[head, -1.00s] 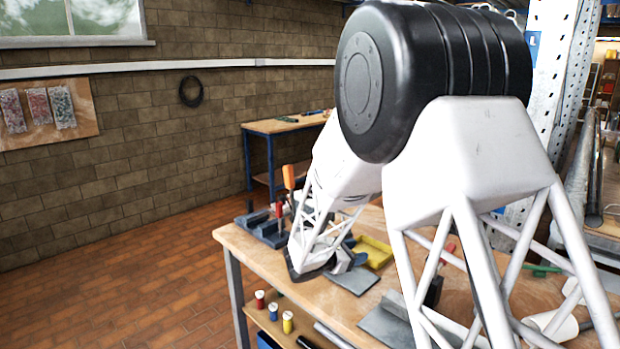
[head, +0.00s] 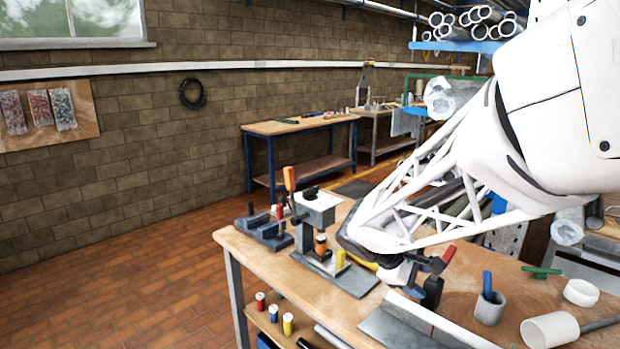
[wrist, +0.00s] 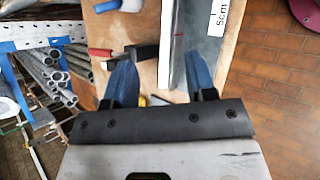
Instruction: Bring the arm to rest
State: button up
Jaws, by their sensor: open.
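My gripper (wrist: 161,78) shows in the wrist view with its two blue fingers spread wide apart and nothing held between them. Below the fingers are the wooden bench top, a toggle clamp with a red handle (wrist: 101,54) and a grey angle plate (wrist: 204,42). In the head view my white lattice arm reaches from the right over the workbench (head: 262,258). Its lower end is near the red-handled clamp (head: 441,262), and the gripper is mostly hidden there. I cannot tell the exact clearance.
A grey fixture (head: 350,280) with an orange and a yellow cylinder stands left of my arm. A clamp with an orange handle (head: 289,180) rises behind it. The floor left of the bench is clear.

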jog(key=s+a+r+m+y, duration=0.1)
jog(key=s+m+y, duration=0.3)
jog(key=s, duration=0.7)
jog(key=s+a+r+m+t+y, duration=0.1)
jog(key=s+a+m+y, duration=0.2)
jog(key=s, duration=0.9)
jog(key=m+y, duration=0.1)
jog(key=m, duration=0.2)
jog(key=shift+a+r+t+y, duration=0.2)
jog(key=shift+r+t+y, duration=0.1)
jog(key=shift+r+y, duration=0.1)
